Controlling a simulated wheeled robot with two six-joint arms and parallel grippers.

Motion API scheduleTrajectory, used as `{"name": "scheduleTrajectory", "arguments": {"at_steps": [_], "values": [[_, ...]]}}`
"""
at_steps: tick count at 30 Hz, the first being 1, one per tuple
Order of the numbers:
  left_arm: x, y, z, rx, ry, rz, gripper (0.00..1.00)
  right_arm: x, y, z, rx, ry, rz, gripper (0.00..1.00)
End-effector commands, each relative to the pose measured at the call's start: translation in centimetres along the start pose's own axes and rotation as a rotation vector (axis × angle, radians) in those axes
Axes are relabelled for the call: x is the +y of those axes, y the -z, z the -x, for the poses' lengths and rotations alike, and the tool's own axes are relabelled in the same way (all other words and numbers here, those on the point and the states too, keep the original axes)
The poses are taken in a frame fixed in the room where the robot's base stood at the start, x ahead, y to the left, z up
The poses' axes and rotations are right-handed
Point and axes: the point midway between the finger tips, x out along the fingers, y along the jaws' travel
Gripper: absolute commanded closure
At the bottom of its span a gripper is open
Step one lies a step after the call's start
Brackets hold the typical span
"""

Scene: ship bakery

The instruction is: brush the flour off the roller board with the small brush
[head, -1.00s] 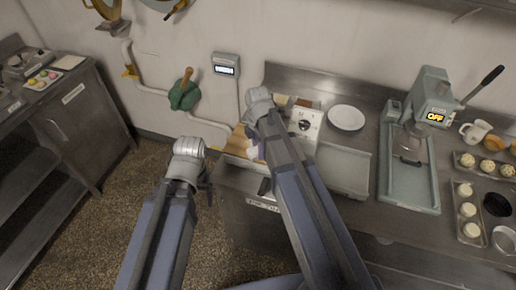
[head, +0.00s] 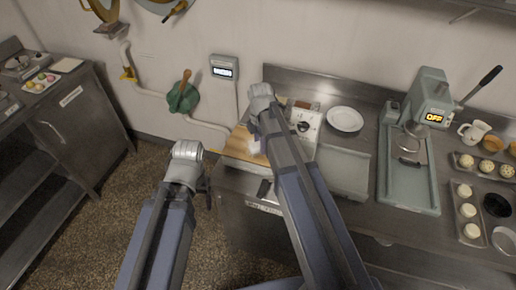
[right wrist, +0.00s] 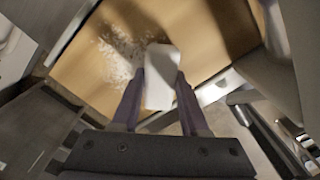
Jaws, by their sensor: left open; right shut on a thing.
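The wooden roller board (head: 236,149) lies on the left end of the steel counter, partly hidden by my right arm. In the right wrist view the tan board (right wrist: 215,30) carries a scattered patch of white flour (right wrist: 118,52). My right gripper (right wrist: 160,82) is shut on a white block-like piece, seemingly the small brush (right wrist: 160,65), over the board beside the flour. Whether the brush touches the board I cannot tell. My left gripper (head: 206,188) is open and empty, left of the counter and apart from the board; its fingers are mostly hidden by its wrist.
A white control box (head: 305,123) with a dark knob stands right of the board. Further right are a plate (head: 345,119), a grey press (head: 410,170) with a lever, and trays of buns (head: 470,210). Open floor (head: 120,200) lies left of the counter.

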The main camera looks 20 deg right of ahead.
Motion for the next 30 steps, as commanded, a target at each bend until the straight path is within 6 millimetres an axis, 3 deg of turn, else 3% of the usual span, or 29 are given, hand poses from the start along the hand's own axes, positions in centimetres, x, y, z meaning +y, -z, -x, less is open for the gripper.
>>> {"name": "scheduleTrajectory", "arguments": {"at_steps": [30], "values": [[0.0, 0.0, -0.3, 0.0, 0.0, 0.0, 0.22, 3.2, -3.2, -0.3, -0.001, -0.001, 0.0, 1.0]]}}
